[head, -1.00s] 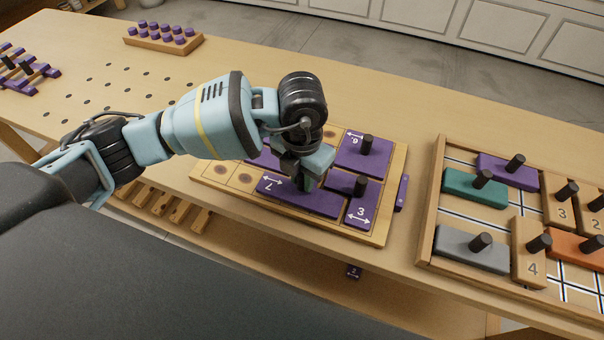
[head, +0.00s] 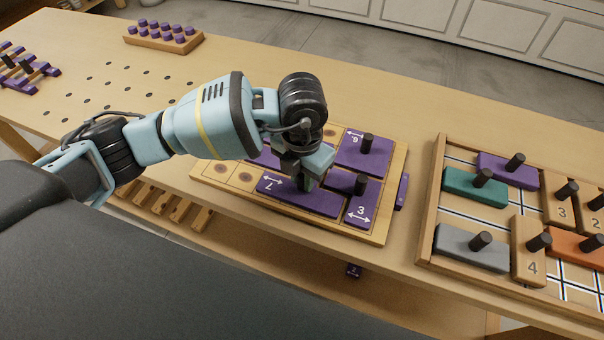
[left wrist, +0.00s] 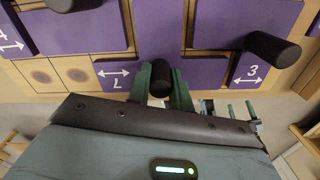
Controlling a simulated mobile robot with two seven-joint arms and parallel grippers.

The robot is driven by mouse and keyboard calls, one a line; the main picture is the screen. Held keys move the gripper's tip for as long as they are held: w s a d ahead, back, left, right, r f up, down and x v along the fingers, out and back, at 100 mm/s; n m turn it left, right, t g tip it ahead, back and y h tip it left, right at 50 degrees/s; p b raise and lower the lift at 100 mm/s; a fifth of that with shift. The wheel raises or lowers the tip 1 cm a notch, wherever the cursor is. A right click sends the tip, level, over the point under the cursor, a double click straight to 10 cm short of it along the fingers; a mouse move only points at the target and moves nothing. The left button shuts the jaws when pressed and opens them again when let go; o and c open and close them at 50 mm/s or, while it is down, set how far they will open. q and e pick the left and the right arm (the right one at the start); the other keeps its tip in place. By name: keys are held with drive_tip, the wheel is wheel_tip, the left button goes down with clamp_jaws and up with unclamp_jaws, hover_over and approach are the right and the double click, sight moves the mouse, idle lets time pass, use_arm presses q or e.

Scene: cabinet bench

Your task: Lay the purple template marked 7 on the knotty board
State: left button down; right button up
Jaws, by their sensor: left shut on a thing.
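The purple template marked 7 (head: 322,203) is at the front of the knotty board (head: 372,236), with its long side along the board's near edge. It looks flat there, though I cannot tell whether it fully touches the board. My left gripper (head: 304,182) comes down over it. In the left wrist view the fingers (left wrist: 161,88) are shut on the template's black knob (left wrist: 160,76); the purple template shows behind them (left wrist: 203,71). The hand hides part of the template in the head view. My right gripper is not in view.
Other purple templates marked 3 (head: 360,211) and 9 or 6 (head: 375,160) sit close beside it on the board. Bare knotty wood (head: 220,172) shows at left. A wooden tray of coloured pieces (head: 432,215) stands to the right. A block of purple pegs (head: 165,42) is at the back.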

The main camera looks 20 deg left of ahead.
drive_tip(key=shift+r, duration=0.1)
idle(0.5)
use_arm(q)
drive_tip(key=c, duration=1.2)
unclamp_jaws()
drive_tip(key=shift+o, duration=0.4)
drive_tip(key=o, duration=0.3)
drive_tip(key=shift+r, duration=0.15)
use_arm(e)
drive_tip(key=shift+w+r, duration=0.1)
use_arm(q)
drive_tip(key=shift+r+p, duration=2.25)
drive_tip(key=shift+r, duration=1.65)
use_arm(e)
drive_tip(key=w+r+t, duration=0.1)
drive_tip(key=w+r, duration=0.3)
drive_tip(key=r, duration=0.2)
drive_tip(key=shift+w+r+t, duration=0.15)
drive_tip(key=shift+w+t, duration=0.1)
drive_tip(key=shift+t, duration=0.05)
